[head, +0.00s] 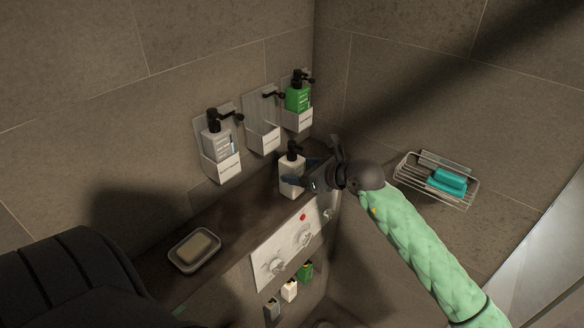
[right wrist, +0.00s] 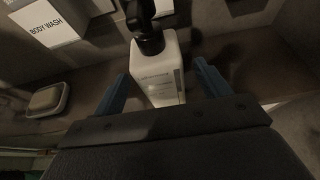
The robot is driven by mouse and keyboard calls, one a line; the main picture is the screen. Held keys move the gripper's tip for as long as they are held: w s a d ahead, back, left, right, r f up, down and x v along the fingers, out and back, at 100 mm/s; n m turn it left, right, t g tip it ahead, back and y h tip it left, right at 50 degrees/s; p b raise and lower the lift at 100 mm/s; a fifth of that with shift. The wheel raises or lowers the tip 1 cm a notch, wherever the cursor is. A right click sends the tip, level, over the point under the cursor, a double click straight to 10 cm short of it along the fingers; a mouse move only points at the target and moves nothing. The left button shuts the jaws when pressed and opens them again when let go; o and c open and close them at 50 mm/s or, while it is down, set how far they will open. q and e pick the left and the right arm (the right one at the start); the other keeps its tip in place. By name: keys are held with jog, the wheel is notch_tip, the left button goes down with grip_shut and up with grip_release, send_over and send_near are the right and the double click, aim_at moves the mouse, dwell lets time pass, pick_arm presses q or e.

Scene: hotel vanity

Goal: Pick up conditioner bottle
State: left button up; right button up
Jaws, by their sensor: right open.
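A white pump bottle (head: 291,174) with a black pump head stands upright on the dark ledge below the wall holders. I take it to be the conditioner bottle, but its label is too blurred to read. In the right wrist view the bottle (right wrist: 157,72) stands between the two fingers of my right gripper (right wrist: 160,88), with a gap visible on each side. In the head view my right gripper (head: 314,168) is open and reaches the bottle from the right; its fingers partly cover the bottle's right side. My left gripper is not in view.
Wall holders carry a grey bottle (head: 215,143) and a green bottle (head: 298,98); the middle holder (head: 263,136) is empty. A soap dish (head: 194,251) lies on the ledge at left. A wire rack (head: 411,170) with teal soap is at right. A control panel (head: 278,259) is below the ledge.

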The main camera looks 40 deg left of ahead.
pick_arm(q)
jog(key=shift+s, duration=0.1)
pick_arm(e)
jog(key=shift+f, duration=0.1)
jog(key=shift+c, duration=1.4)
jog(key=c, duration=1)
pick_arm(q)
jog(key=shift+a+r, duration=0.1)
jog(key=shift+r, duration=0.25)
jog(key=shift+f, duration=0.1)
